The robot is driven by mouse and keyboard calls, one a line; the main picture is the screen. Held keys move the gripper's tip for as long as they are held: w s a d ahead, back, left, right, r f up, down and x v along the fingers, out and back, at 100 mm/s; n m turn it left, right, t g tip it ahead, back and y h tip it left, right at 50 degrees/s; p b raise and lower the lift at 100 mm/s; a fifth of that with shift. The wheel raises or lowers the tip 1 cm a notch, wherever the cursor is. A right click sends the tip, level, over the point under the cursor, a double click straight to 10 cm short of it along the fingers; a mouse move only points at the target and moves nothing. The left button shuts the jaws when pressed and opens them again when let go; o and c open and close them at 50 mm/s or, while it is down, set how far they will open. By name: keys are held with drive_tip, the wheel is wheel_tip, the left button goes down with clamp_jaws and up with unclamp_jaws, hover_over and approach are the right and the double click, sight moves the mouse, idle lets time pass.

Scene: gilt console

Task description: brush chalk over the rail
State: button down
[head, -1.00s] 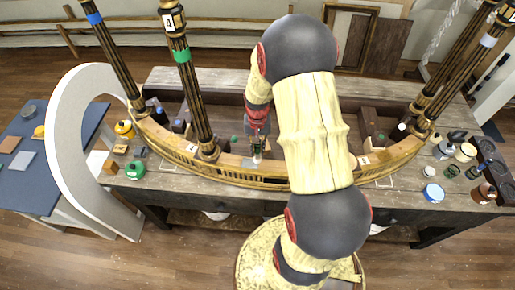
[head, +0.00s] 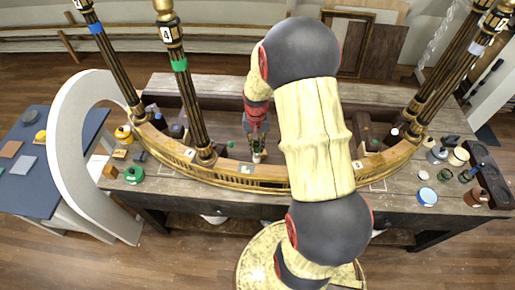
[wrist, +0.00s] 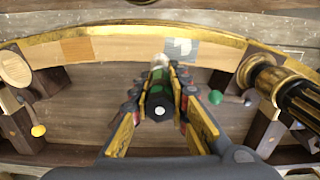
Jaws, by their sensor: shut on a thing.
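The gilt rail (head: 285,184) curves along the front of the upturned console. It also arcs across the top of the wrist view (wrist: 125,46), with a pale grey-white patch (wrist: 181,48) and a tan patch (wrist: 77,50). My gripper (head: 257,150) is just behind the rail's middle. In the wrist view my gripper (wrist: 160,104) is shut on a dark brush handle (wrist: 160,97) with green marks and a white dot on its end. The brush's pale tip (wrist: 160,60) points at the rail beside the grey-white patch; I cannot tell whether it touches.
Dark gilt-ringed legs (head: 187,85) stand up on both sides, one close on the right in the wrist view (wrist: 300,100). A white arch (head: 62,150) stands left. Jars, a blue lid (head: 427,196) and a dark rack (head: 490,175) crowd the bench's right end.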

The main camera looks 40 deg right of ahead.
drive_tip(key=shift+r+p, duration=0.7)
drive_tip(key=shift+r, duration=0.75)
